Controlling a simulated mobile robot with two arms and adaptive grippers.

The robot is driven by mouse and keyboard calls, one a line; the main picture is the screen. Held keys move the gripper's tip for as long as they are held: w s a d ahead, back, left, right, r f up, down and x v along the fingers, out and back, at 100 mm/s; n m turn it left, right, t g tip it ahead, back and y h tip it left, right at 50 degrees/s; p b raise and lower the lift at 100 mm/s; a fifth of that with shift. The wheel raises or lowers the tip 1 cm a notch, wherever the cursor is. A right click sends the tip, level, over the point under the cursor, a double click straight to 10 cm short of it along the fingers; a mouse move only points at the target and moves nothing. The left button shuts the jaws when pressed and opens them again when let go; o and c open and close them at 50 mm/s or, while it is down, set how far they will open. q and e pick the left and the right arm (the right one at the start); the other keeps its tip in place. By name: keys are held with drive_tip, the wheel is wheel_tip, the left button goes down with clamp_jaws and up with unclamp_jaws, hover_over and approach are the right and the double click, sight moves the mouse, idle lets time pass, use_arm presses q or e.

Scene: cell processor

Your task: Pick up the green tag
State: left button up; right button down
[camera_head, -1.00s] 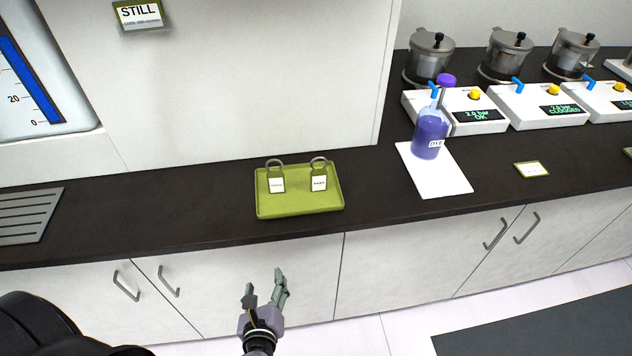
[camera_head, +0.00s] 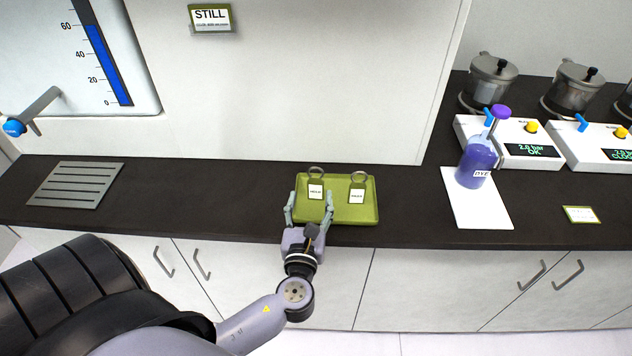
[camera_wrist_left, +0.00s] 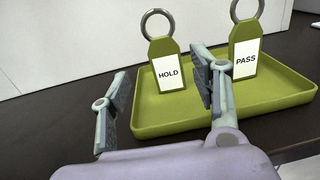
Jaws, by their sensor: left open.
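Two green tags with metal rings stand upright on a green tray (camera_head: 345,212). The left tag, labelled HOLD (camera_head: 315,183), also shows in the left wrist view (camera_wrist_left: 162,52). The right tag, labelled PASS (camera_head: 357,184), also shows in the left wrist view (camera_wrist_left: 245,58), partly behind my finger. My left gripper (camera_head: 309,204) is open and empty at the front left of the tray. Its fingers (camera_wrist_left: 160,75) point toward the HOLD tag, which shows between them in the wrist view, apart from both. My right gripper is not in view.
The dark counter (camera_head: 235,190) is clear left of the tray up to a grey slotted plate (camera_head: 75,186). At right, a purple dye bottle (camera_head: 477,160) stands on a white sheet (camera_head: 480,215). White devices (camera_head: 515,140) and metal pots (camera_head: 490,80) stand behind it.

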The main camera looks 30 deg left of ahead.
sight(315, 186)
use_arm(q)
drive_tip(key=shift+w+a, duration=0.25)
drive_tip(key=shift+w, duration=0.25)
drive_tip(key=x, duration=0.1)
drive_tip(key=p+x, duration=0.1)
drive_tip(key=x, duration=0.2)
drive_tip(key=shift+w+d+f+p, duration=0.2)
drive_tip(key=shift+w+p, duration=0.1)
drive_tip(key=shift+w+a+f, duration=0.1)
drive_tip(key=shift+w+a, duration=0.05)
drive_tip(key=shift+w, duration=0.15)
drive_tip(key=shift+s, duration=0.1)
drive_tip(key=shift+c, duration=0.7)
drive_tip(key=c, duration=0.8)
drive_tip(key=shift+o, duration=0.2)
